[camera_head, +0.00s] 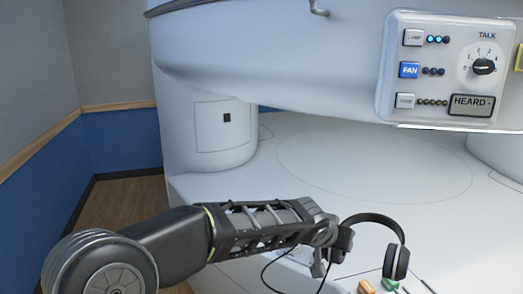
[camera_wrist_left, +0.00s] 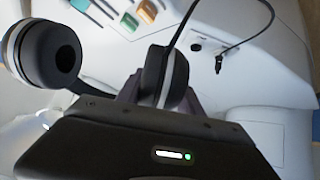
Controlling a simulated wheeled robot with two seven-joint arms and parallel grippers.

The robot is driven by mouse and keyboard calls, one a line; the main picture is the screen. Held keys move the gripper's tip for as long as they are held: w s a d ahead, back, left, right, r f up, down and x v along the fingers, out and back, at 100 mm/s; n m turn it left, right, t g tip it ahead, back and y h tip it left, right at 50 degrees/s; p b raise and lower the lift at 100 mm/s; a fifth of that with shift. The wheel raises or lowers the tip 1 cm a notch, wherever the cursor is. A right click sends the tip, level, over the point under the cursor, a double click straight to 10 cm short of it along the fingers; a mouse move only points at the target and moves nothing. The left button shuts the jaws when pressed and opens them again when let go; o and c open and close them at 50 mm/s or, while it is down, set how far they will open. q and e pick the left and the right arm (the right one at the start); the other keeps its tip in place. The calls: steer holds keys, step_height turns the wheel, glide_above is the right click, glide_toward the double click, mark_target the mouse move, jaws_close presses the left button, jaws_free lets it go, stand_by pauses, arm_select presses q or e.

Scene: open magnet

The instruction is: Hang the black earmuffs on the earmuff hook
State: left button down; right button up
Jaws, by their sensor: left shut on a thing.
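The black earmuffs (camera_head: 396,262) show at the lower right of the head view, one ear cup hanging to the right under the curved headband. My left gripper (camera_head: 330,250) holds their other side, above the white machine bed. In the left wrist view the held ear cup (camera_wrist_left: 163,75) sits between the fingers of my left gripper (camera_wrist_left: 160,92), and the free ear cup (camera_wrist_left: 48,52) is at the left. The hook (camera_head: 319,8) is on the machine's upper white face, at the top of the head view, well above and apart from the earmuffs. My right gripper is out of view.
A control panel (camera_head: 449,68) juts from the machine at the upper right. Orange (camera_head: 366,287) and green (camera_head: 390,286) handled items lie below the earmuffs. A black cord (camera_wrist_left: 250,35) runs in a loose loop near the earmuffs. The broad white bed (camera_head: 370,160) is clear.

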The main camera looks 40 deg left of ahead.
arm_select(q)
steer(key=a+r+n+t+b, duration=0.1)
steer(key=a+r+t, duration=0.45)
steer(key=r, duration=0.75)
steer(key=s+a+r+t+y, duration=0.1)
steer(key=s+r, duration=0.3)
steer(key=r, duration=0.7)
steer(key=s+a+r+n+t+y+b, duration=0.1)
steer(key=s+a+r+t, duration=0.2)
steer(key=r, duration=0.7)
steer(key=s+a+r+n+t+y+b, duration=0.1)
steer(key=s+a+r+t+y, duration=0.1)
steer(key=r, duration=0.9)
steer(key=s+a+t, duration=0.1)
steer(key=s+a, duration=0.1)
steer(key=s, duration=0.1)
steer(key=shift+s+r, duration=0.3)
steer(key=shift+w, duration=0.2)
